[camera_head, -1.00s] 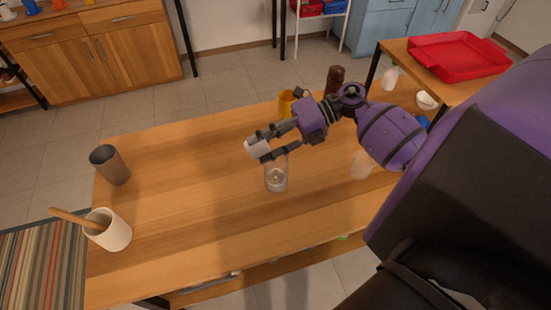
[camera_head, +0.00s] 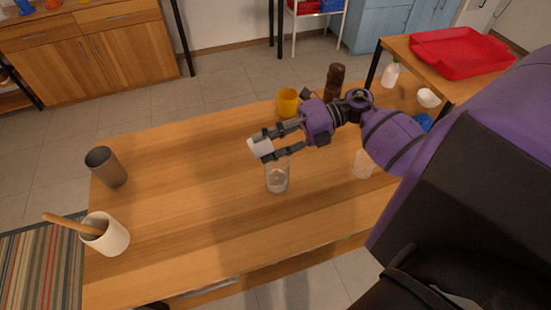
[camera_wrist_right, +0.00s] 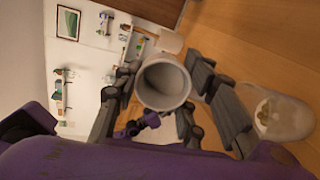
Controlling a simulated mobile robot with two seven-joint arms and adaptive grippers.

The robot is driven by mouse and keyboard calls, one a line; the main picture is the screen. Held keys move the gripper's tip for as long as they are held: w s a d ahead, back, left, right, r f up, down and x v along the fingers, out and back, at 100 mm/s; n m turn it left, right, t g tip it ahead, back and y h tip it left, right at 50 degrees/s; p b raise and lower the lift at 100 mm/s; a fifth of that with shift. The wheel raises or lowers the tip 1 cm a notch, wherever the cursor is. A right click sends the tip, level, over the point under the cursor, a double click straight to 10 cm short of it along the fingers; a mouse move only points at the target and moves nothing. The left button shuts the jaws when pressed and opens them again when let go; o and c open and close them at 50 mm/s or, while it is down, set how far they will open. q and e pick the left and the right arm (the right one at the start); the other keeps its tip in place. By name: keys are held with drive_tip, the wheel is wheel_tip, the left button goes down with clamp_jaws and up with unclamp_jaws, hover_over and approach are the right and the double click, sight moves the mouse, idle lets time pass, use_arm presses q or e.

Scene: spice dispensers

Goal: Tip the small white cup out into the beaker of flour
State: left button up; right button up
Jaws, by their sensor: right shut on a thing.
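The small white cup (camera_head: 261,146) is between the fingers of my right gripper (camera_head: 272,147), which is shut on it. In the right wrist view the cup (camera_wrist_right: 163,83) shows its open mouth, and its inside looks grey and shaded. The clear glass beaker (camera_head: 278,177) stands upright on the table, just below the cup in the head view. In the right wrist view the beaker (camera_wrist_right: 284,117) is to the right of the fingers, with pale contents inside. The cup is held above and apart from the beaker. My left gripper is in neither view.
The wooden table (camera_head: 200,225) holds a grey-brown cup (camera_head: 106,167), a white pot (camera_head: 106,235) with a wooden handle, a yellow mug (camera_head: 288,102), a brown bottle (camera_head: 334,82) and another clear glass (camera_head: 363,164). A red tray (camera_head: 460,52) lies on a side table. The table's left middle is clear.

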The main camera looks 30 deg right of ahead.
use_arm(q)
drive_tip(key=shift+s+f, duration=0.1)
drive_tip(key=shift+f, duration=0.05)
use_arm(e)
drive_tip(key=shift+d, duration=0.1)
drive_tip(key=shift+s+d, duration=0.1)
drive_tip(key=shift+d, duration=0.05)
drive_tip(key=shift+y+b, duration=0.4)
drive_tip(key=shift+d+f, duration=0.15)
drive_tip(key=shift+d, duration=0.05)
drive_tip(key=shift+f+y+b, duration=0.15)
drive_tip(key=shift+y+b, duration=0.25)
drive_tip(key=shift+b, duration=0.15)
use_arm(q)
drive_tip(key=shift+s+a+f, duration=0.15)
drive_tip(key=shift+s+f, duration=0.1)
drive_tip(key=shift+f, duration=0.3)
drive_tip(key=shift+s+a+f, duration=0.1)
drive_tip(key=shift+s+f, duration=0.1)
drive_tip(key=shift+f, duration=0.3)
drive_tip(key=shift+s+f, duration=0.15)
use_arm(e)
drive_tip(key=shift+d+f+t, duration=0.1)
drive_tip(key=shift+f+t, duration=0.05)
drive_tip(key=shift+t, duration=0.15)
